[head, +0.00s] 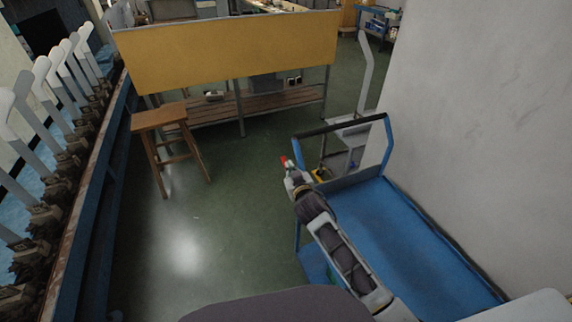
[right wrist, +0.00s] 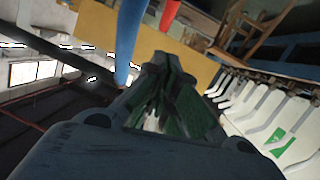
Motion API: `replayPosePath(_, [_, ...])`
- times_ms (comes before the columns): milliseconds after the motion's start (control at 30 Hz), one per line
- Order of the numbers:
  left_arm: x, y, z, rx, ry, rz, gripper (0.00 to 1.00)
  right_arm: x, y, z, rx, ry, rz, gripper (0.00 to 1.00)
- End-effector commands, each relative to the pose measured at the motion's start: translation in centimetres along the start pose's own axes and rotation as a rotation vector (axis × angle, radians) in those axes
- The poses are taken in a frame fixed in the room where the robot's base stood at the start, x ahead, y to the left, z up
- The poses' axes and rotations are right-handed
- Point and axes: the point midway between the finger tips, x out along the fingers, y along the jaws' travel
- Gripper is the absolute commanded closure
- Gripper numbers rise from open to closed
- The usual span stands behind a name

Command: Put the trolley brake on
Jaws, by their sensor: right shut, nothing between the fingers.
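The blue trolley (head: 400,235) stands at the right beside the pale wall, its upright handle frame (head: 388,150) at the far end. My right arm reaches over it, and my right gripper (head: 290,172) is at the left side of the handle frame, shut and empty. A small red part (head: 284,159), perhaps the brake lever, shows right at the fingertips. In the right wrist view the shut fingers (right wrist: 168,65) point towards a red part (right wrist: 169,14) beside a blue post (right wrist: 130,40). I cannot tell whether they touch it. My left gripper is not in view.
A pale wall (head: 480,110) closes off the right side. A wooden stool (head: 160,120) and a bench with a yellow panel (head: 225,50) stand ahead. A rack of white sock forms (head: 45,80) runs along the left. The green floor (head: 190,230) between is clear.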

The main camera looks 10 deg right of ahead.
Motion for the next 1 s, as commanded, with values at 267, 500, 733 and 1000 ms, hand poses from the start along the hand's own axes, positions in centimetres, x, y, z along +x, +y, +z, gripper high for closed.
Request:
replayPosePath(267, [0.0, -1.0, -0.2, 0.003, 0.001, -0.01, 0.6, 2.5, 0.0, -0.1, -0.001, 0.001, 0.0, 1.0])
replayPosePath(500, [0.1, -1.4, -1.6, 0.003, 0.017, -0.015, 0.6, 4.6, -0.1, 0.0, -0.001, 0.001, 0.0, 1.0])
replayPosePath(733, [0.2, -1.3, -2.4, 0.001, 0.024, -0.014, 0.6, 6.6, 0.0, -0.1, -0.001, 0.002, 0.0, 1.0])
replayPosePath(1000, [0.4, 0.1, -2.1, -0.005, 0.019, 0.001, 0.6, 8.6, 0.0, 1.1, -0.001, -0.001, 0.0, 1.0])
